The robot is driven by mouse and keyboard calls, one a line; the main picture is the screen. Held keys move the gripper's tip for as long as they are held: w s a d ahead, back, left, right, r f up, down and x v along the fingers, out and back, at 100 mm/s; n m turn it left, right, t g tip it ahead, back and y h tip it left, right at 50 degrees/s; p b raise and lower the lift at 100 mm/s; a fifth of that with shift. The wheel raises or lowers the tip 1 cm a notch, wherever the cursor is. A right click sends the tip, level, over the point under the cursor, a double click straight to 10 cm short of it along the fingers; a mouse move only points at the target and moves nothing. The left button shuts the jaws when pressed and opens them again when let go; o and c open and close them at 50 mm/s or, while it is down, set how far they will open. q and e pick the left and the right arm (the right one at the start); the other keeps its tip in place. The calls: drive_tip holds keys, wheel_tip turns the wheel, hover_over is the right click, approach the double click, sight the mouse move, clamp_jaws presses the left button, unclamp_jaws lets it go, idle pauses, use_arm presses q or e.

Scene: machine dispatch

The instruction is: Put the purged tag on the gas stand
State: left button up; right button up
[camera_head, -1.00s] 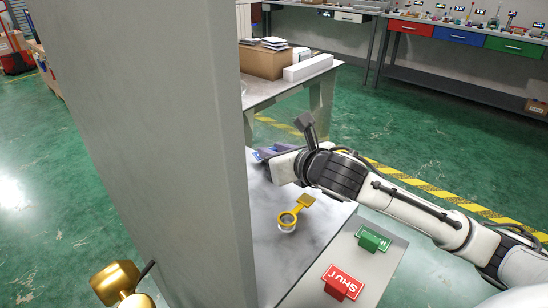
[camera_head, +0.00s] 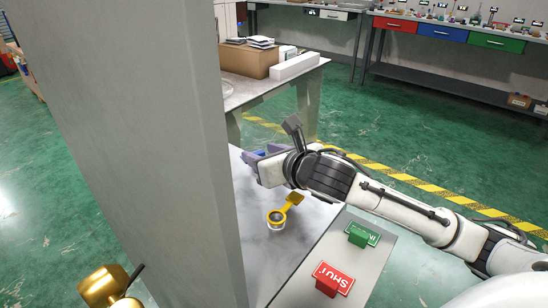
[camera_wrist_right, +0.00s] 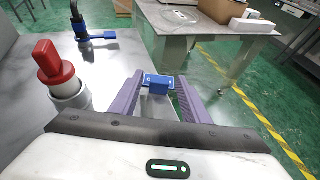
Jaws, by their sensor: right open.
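My right gripper (camera_head: 256,157) reaches over the far end of the grey table in the head view. In the right wrist view its purple fingers (camera_wrist_right: 160,95) are open on either side of a small blue tag (camera_wrist_right: 157,85) with a raised block. I cannot tell what the tag rests on, or read its text. A red SHUT tag (camera_head: 334,279) and a green tag (camera_head: 362,235) lie on the grey ledge in front. Which thing is the gas stand is unclear. My left gripper is not in view.
A red-knobbed fitting (camera_wrist_right: 55,65) and a blue lever valve (camera_wrist_right: 95,38) stand left of my fingers. A yellow-handled fitting (camera_head: 281,217) stands on the table. A tall grey panel (camera_head: 150,130) blocks the left. A gold part (camera_head: 103,285) shows at lower left.

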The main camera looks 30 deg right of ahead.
drive_tip(key=v, duration=0.7)
drive_tip(key=shift+s+r, duration=0.1)
drive_tip(key=shift+s, duration=0.3)
drive_tip(key=p+v, duration=0.1)
drive_tip(key=p, duration=0.1)
drive_tip(key=p+v, duration=0.1)
drive_tip(key=p, duration=0.1)
drive_tip(key=shift+s+r, duration=0.2)
drive_tip(key=shift+r, duration=0.15)
drive_tip(key=shift+s+p, duration=0.2)
drive_tip(key=shift+p, duration=0.35)
drive_tip(key=shift+s+p, duration=0.3)
drive_tip(key=shift+p, duration=0.1)
